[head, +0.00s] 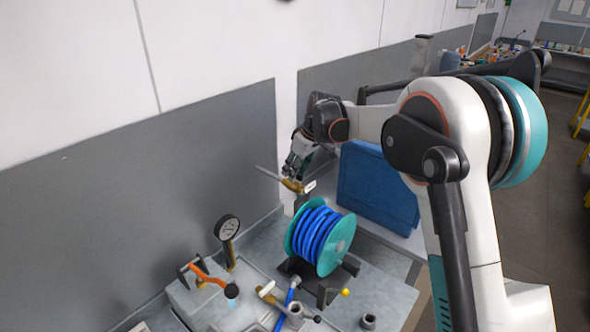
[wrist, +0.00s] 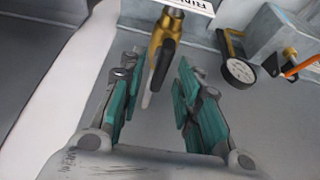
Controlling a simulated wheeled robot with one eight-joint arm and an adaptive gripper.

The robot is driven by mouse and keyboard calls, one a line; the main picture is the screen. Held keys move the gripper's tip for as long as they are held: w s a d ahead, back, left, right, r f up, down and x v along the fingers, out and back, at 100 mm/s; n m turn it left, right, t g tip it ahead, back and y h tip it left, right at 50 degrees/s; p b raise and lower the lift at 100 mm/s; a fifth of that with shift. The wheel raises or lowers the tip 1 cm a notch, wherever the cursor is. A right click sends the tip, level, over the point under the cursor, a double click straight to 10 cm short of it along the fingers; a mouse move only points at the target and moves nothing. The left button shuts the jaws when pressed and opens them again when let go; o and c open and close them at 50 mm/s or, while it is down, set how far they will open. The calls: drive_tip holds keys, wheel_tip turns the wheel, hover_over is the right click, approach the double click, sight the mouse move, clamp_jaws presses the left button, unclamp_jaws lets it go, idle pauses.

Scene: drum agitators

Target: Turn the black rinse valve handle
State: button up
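The black rinse valve handle (wrist: 161,66) shows in the wrist view, below a brass valve body (wrist: 166,27). A white label (wrist: 193,4), cut off by the frame, is beside the brass. My gripper (wrist: 157,74) is open, its teal-padded fingers apart on either side of the handle. I see a gap on both sides and cannot tell the depth between them. In the head view my gripper (head: 297,172) is just above the brass valve (head: 292,186) with its white label (head: 310,186). The black handle is hard to make out there.
A blue hose reel (head: 320,238) and a blue case (head: 376,188) stand close to the valve. A dial gauge (head: 228,228) and an orange-handled valve (head: 208,276) are at lower left. A grey wall panel (head: 140,200) is behind.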

drive_tip(key=v, duration=1.2)
idle(0.9)
